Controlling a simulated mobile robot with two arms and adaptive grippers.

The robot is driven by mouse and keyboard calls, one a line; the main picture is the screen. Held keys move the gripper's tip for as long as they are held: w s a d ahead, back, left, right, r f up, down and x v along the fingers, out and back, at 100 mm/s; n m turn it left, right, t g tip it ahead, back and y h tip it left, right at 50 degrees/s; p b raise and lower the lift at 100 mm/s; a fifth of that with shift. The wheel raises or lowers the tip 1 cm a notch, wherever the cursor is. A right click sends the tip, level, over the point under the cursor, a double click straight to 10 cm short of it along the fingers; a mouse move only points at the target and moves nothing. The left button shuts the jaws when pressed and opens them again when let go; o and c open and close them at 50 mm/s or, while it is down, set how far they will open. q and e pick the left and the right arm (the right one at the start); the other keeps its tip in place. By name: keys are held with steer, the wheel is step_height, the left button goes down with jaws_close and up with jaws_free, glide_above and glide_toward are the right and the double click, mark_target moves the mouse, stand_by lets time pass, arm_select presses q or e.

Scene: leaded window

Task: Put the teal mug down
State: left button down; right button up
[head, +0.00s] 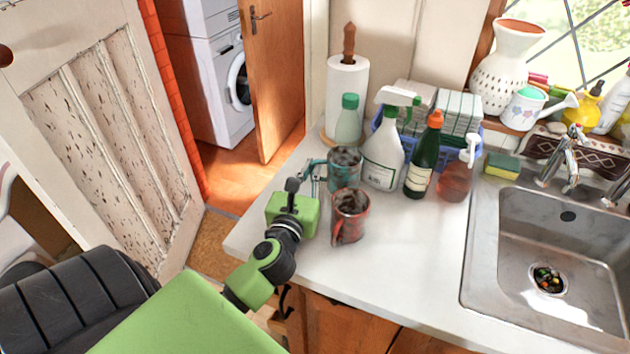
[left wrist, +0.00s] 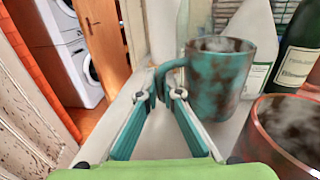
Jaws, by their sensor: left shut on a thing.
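The teal mug (head: 344,172), with brownish patches, is upright over the left part of the white counter. It also shows in the left wrist view (left wrist: 220,82), with its handle towards my gripper. My left gripper (head: 316,172) is at the mug's left side, its fingers shut on the handle; the fingertips also show in the left wrist view (left wrist: 165,94). I cannot tell whether the mug's base touches the counter (head: 405,255). My right gripper is not in view.
A red mug (head: 350,218) stands close in front of the teal mug. Behind are a white spray bottle (head: 383,155), a green bottle (head: 422,160) and a paper towel roll (head: 346,95). The sink (head: 482,250) is at right. The counter's front middle is clear.

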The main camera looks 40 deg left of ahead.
arm_select(q)
step_height(320, 180, down, 3)
steer(key=shift+r+b, duration=0.15)
steer(key=shift+b, duration=0.2)
steer(key=shift+f, duration=0.2)
steer(key=c, duration=2.2)
jaws_free()
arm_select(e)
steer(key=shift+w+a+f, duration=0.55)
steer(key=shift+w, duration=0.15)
arm_select(q)
steer(key=shift+r, duration=0.3)
steer(key=b+v, duration=0.1)
steer(key=v, duration=0.2)
steer(key=b+v, duration=0.1)
steer(key=v, duration=0.3)
steer(key=b+v, duration=0.1)
steer(key=v, duration=0.3)
steer(key=shift+f, duration=0.35)
steer(key=shift+s+d+r, duration=0.15)
steer(key=shift+s+d, duration=0.05)
steer(key=shift+s, duration=0.35)
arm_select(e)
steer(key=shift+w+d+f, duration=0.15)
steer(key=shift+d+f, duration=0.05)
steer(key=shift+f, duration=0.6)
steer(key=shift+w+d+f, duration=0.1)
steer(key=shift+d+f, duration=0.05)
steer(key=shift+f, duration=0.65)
